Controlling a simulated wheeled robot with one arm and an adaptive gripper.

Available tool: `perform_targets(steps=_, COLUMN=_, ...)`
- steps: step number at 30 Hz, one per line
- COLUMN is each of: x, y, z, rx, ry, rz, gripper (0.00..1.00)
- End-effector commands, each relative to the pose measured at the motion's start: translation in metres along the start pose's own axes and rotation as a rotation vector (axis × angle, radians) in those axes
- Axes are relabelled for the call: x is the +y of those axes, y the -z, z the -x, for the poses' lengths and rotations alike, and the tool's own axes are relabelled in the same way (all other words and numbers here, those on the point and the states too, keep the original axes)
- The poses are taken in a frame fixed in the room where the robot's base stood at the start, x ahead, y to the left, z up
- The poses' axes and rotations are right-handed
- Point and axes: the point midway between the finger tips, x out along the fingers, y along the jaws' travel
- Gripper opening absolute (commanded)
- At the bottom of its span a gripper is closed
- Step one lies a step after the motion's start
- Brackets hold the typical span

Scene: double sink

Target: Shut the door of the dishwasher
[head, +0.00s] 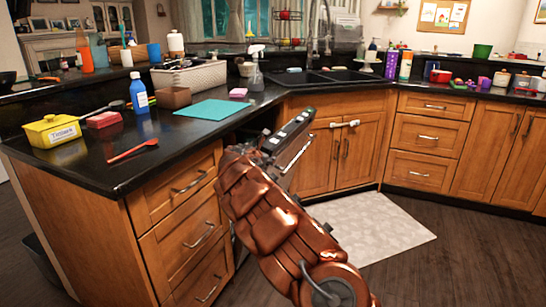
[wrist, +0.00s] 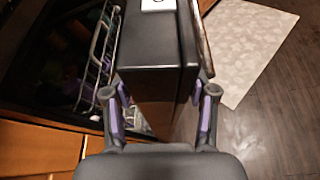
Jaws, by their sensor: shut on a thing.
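The dishwasher door (wrist: 160,85) is a dark panel with a pale metal outer face, seen edge-on in the wrist view. My gripper (wrist: 158,92) is shut on it, with one purple-padded finger on each side. In the head view the door's upper edge (head: 288,132) stands out from the counter, partly open and tilted. My brown arm hides its lower part, and my fingers cannot be made out there. A wire rack (wrist: 97,55) shows in the dark dishwasher opening, left of the door in the wrist view.
A wooden drawer cabinet (head: 185,220) is left of the opening. The sink cabinet (head: 335,155) stands behind the door. A pale mat (head: 385,228) lies on the dark floor to the right, which is otherwise clear. The black counter (head: 90,170) holds several items.

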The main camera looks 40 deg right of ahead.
Motion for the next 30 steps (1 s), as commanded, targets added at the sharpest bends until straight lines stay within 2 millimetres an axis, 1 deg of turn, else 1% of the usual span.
perform_targets(steps=1, x=0.008, y=0.004, z=0.001, rx=0.008, ry=-0.005, rz=0.006, gripper=0.0)
perform_targets(steps=9, x=0.021, y=0.005, z=0.002, rx=0.006, ry=0.002, rz=0.024, gripper=0.0)
perform_targets(steps=25, x=0.023, y=0.006, z=0.002, rx=0.007, ry=0.005, rz=0.029, gripper=0.0)
perform_targets(steps=26, x=0.023, y=0.006, z=0.002, rx=0.007, ry=0.005, rz=0.029, gripper=0.59)
perform_targets(steps=30, x=0.022, y=0.005, z=0.001, rx=0.006, ry=0.007, rz=0.029, gripper=0.74)
